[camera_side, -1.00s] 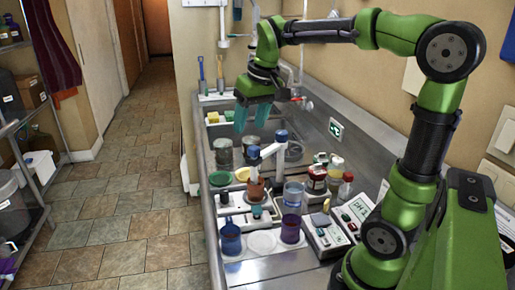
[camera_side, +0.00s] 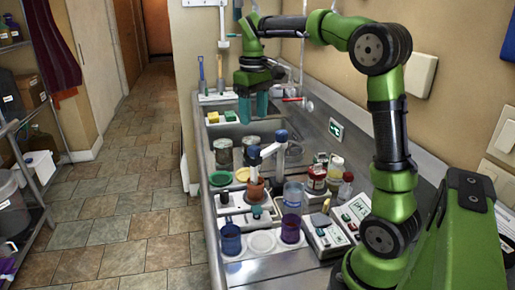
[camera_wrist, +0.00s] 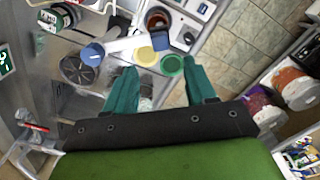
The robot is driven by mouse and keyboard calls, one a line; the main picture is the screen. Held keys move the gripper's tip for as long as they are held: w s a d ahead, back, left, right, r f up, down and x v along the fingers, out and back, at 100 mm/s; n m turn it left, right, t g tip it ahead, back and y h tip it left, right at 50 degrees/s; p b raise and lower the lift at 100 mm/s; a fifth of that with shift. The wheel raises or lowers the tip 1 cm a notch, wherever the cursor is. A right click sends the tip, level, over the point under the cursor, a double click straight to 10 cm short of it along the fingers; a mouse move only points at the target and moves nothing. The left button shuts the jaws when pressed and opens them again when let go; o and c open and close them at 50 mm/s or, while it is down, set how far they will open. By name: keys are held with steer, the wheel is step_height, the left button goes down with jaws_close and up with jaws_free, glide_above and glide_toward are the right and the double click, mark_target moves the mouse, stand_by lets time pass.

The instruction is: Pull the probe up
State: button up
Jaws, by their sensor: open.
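The probe (camera_side: 254,164) stands upright under the blue-tipped end of a white stand arm (camera_side: 269,149), with its lower end in a brown cup (camera_side: 256,188). The stand's blue-capped post (camera_side: 282,135) rises behind it to the right. In the wrist view, the white arm (camera_wrist: 125,44) runs from the blue cap (camera_wrist: 92,54) to the brown cup (camera_wrist: 157,19), beyond my fingertips. My gripper (camera_side: 254,119) is open and empty, fingers down, beyond the probe over the sink area. Its two teal fingers also show in the wrist view (camera_wrist: 158,78), apart from the stand.
Metal cans (camera_side: 223,151), a green dish (camera_side: 220,178) and a yellow dish (camera_side: 242,174) stand left of the probe. Jars (camera_side: 317,178), a glass beaker (camera_side: 293,194), blue (camera_side: 230,238) and purple cups (camera_side: 290,228) and a pH meter (camera_side: 356,207) crowd the nearer counter.

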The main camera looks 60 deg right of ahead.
mark_target(254, 147)
step_height(254, 147, down, 10)
steer(key=shift+r, duration=0.1)
stand_by(0.4)
jaws_close()
